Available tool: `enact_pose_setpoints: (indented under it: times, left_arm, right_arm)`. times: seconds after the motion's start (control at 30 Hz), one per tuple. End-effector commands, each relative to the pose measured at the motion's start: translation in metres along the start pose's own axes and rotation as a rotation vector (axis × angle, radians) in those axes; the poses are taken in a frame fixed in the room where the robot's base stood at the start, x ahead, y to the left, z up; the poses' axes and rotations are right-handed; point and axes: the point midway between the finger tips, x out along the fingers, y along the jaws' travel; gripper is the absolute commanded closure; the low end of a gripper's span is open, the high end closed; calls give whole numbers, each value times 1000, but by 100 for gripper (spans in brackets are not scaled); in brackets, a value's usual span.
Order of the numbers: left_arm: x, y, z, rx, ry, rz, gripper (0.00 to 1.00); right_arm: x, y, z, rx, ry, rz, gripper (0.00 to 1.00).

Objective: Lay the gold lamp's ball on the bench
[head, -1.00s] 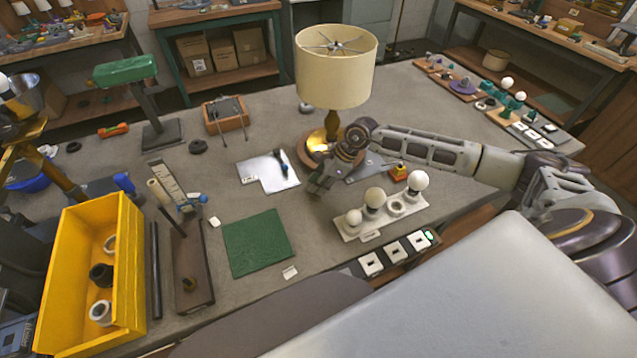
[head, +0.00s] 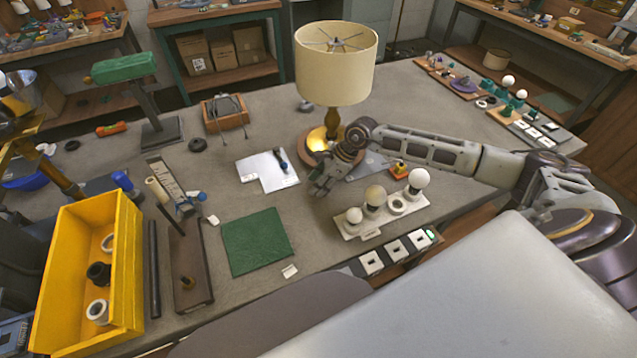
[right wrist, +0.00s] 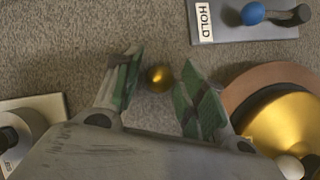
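The gold lamp's ball (right wrist: 159,77) is a small shiny gold sphere in the right wrist view. It shows against the grey bench (head: 330,220), between the fingers of my right gripper (right wrist: 160,95), with a gap on both sides. The right gripper is open; in the head view (head: 323,186) it is low over the bench in front of the gold lamp (head: 333,118). The lamp has a cream shade and a gold dome on a round wooden base (right wrist: 240,90). The ball cannot be made out in the head view. My left gripper is not recognisable in view.
A white tray with bulbs (head: 368,232) stands close in front of the right gripper. A plate marked HOLD (right wrist: 204,30), bearing a blue-ended tool (right wrist: 253,14), lies nearby. A green mat (head: 257,242) and a yellow bin (head: 62,285) are farther left. Bare bench lies between mat and gripper.

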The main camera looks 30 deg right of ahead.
Motion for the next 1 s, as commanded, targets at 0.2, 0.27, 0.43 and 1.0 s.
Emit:
enact_pose_setpoints:
  times: [0.2,0.27,0.43,1.0]
  left_arm:
    - [0,-1,0,0,-1,-1,100]
    - [0,-1,0,0,-1,-1,100]
    - [-1,-1,1,1,-1,-1,100]
    - [-10,13,6,1,-10,14,100]
  right_arm:
    - [0,0,0,0,0,0,54]
    - [0,0,0,0,0,0,54]
    - [-1,0,1,0,0,0,54]
    - [-33,0,5,0,1,-1,54]
